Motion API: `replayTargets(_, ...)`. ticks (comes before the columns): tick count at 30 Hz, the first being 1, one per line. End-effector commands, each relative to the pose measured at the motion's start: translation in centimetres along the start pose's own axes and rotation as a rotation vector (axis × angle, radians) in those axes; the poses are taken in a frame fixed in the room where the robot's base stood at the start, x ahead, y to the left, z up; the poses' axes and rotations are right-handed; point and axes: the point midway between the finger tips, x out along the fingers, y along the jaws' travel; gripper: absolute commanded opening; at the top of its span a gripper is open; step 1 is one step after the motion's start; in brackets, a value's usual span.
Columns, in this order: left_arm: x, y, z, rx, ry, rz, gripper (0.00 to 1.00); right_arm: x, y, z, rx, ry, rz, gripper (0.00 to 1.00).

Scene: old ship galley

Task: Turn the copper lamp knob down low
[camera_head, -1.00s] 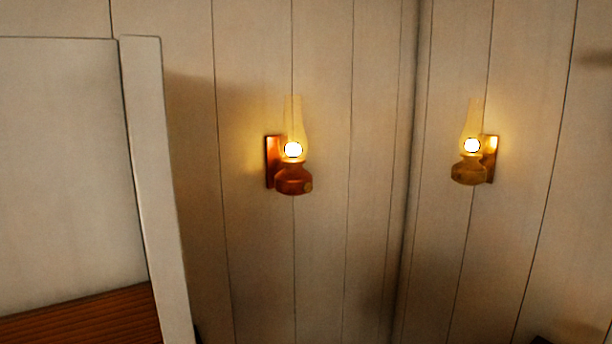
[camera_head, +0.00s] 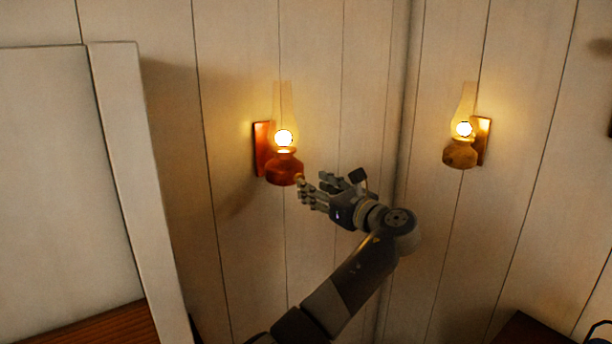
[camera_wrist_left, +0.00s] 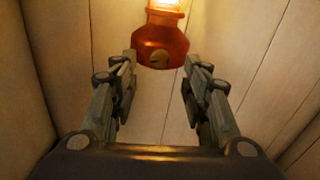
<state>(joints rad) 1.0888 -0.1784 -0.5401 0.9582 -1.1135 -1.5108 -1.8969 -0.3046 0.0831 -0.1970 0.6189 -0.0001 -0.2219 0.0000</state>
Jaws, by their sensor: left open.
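The copper lamp (camera_head: 283,168) is the reddish one on the left wall panel, with a bright flame and a glass chimney. In the left wrist view its red-brown base (camera_wrist_left: 152,36) shows at the top middle, with the small round brass knob (camera_wrist_left: 159,60) on its lower front. My left gripper (camera_head: 305,188) is beside the lamp's base, at its lower right, in the head view. In the left wrist view my left gripper (camera_wrist_left: 160,72) is open, its two fingers apart to either side below the knob, with nothing between them. My right gripper is not in view.
A second, yellowish brass lamp (camera_head: 460,153) is lit on the wall to the right of the corner. A pale upright panel edge (camera_head: 135,180) stands at the left. A dark surface (camera_head: 535,332) shows at the lower right. The wall below the lamps is clear.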

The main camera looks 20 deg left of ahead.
Motion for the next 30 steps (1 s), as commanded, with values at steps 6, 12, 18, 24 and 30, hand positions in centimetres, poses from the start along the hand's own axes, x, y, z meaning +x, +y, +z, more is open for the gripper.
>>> replayTargets(6, 3.3, 0.0, 0.3, 0.001, -0.001, 0.001, 0.43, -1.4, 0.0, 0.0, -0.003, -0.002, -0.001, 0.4)
replayTargets(12, 4.3, 0.0, 0.0, -0.001, 0.001, -0.001, 0.43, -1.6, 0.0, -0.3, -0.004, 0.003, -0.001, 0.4)
replayTargets(18, 4.4, 0.0, -0.1, -0.001, 0.001, -0.001, 0.43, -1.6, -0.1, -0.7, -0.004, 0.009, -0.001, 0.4)
replayTargets(24, 4.4, 0.0, -0.1, -0.001, 0.001, -0.001, 0.07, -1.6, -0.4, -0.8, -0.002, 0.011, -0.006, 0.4)
replayTargets(30, 4.4, 0.0, -0.1, -0.002, 0.001, -0.001, 0.0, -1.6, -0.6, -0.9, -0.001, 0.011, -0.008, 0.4)
